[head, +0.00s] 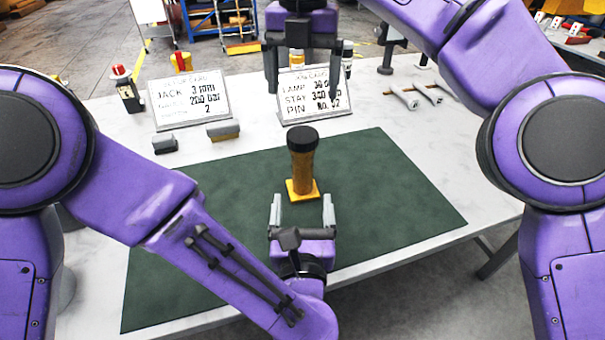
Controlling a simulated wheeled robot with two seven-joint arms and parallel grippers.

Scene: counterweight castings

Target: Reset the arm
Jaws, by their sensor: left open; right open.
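My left gripper (301,212) is low over the front of the green mat (400,190). Its two grey fingers point away from me and stand apart, open and empty. A yellow cylinder with a black cap and a square yellow base (303,165) stands upright on the mat just beyond those fingertips, apart from them as far as I can see. My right gripper (303,90) hangs fingers down above the far part of the table, in front of a sign card.
Two printed cards (188,100) and (317,104) stand behind the mat. A red-topped device (126,90) is at back left. Dark and yellow blocks (224,131) lie before the left card. The mat's right side is clear.

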